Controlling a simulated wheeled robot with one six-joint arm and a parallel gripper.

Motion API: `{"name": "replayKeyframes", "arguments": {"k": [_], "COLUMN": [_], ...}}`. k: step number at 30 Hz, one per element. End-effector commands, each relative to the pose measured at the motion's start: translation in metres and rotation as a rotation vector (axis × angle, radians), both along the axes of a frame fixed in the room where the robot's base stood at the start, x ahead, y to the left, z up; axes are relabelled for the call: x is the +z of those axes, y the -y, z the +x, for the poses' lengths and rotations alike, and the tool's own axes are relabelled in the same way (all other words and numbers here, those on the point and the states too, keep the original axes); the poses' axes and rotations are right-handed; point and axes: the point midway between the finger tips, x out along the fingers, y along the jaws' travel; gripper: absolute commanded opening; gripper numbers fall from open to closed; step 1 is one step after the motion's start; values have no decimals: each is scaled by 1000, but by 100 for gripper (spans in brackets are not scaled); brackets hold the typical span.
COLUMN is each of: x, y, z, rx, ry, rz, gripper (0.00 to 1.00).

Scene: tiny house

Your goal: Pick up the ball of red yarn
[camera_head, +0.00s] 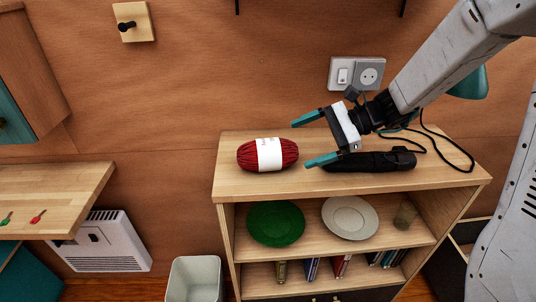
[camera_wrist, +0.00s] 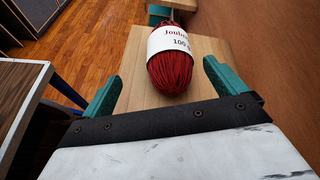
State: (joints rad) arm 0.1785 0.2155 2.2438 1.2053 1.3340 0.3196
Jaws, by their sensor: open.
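The ball of red yarn (camera_head: 246,155) lies on its side on the wooden top of a shelf unit (camera_head: 330,184) in the head view, with a white paper band around its middle. In the wrist view the yarn (camera_wrist: 171,73) lies ahead of my gripper, roughly centred between the fingers. My gripper (camera_head: 315,140) is open and empty, just right of the yarn and apart from it. Its two teal fingers point toward the yarn. In the wrist view the fingers (camera_wrist: 162,86) are spread wider than the yarn.
A black object (camera_head: 370,160) with a cable lies on the top, right of the yarn and below my gripper. The shelf holds a green plate (camera_head: 276,224), a pale plate (camera_head: 350,217) and books. A wall socket (camera_head: 357,74) is behind. A bin (camera_head: 194,278) stands at lower left.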

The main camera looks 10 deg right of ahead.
Motion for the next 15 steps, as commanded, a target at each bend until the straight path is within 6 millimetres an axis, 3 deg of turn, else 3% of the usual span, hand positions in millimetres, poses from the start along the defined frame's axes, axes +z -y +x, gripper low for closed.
{"name": "replayKeyframes", "arguments": {"k": [5, 15], "x": [-9, -28], "y": [-4, -41], "z": [15, 17], "rx": [-52, -51], "ry": [-37, -38], "rz": [43, 44], "gripper": [96, 96]}}
